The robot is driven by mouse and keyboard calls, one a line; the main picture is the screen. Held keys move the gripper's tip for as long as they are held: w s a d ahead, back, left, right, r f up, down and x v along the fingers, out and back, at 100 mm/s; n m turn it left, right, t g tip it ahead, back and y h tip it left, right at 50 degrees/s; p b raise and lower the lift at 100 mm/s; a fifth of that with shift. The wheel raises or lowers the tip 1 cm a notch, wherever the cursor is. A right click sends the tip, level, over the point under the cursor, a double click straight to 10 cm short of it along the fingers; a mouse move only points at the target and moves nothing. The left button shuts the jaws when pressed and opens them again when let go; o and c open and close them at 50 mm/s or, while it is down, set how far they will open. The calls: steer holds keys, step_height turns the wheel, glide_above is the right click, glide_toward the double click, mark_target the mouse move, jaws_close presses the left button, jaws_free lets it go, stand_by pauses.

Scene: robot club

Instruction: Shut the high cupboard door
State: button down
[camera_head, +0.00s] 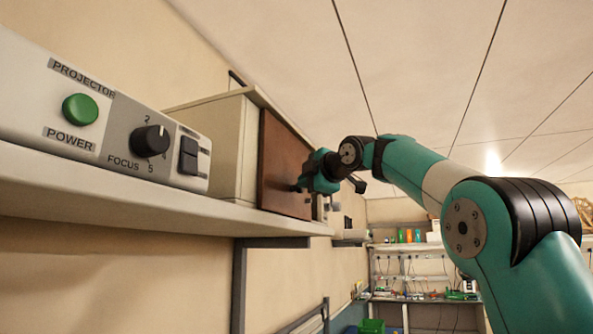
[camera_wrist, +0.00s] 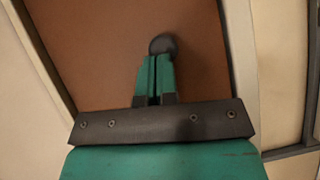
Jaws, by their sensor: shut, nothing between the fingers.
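The high cupboard (camera_head: 226,147) is a cream box on the wall shelf, with a brown door (camera_head: 279,162) on its front. The door looks flush with the cupboard front or nearly so; a small gap cannot be ruled out. My gripper (camera_head: 301,187) is at the lower right part of the door. In the wrist view the brown door panel (camera_wrist: 105,65) fills the middle, framed by pale edges. The shut fingers of my gripper (camera_wrist: 155,75) point at a dark round knob (camera_wrist: 162,44) and overlap it in the picture. Whether they touch it is unclear.
Shelves with bottles and tools (camera_head: 410,255) stand far behind, with a green crate (camera_head: 371,326) below. The space right of the door is open apart from my arm.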

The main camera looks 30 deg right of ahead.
steer(key=p, duration=0.7)
glide_toward(307, 195)
steer(key=w, duration=0.4)
steer(key=shift+w+f, duration=0.15)
steer(key=shift+w, duration=0.15)
steer(key=shift+w+d+f, duration=0.15)
steer(key=shift+w+d, duration=0.1)
steer(key=shift+d, duration=0.35)
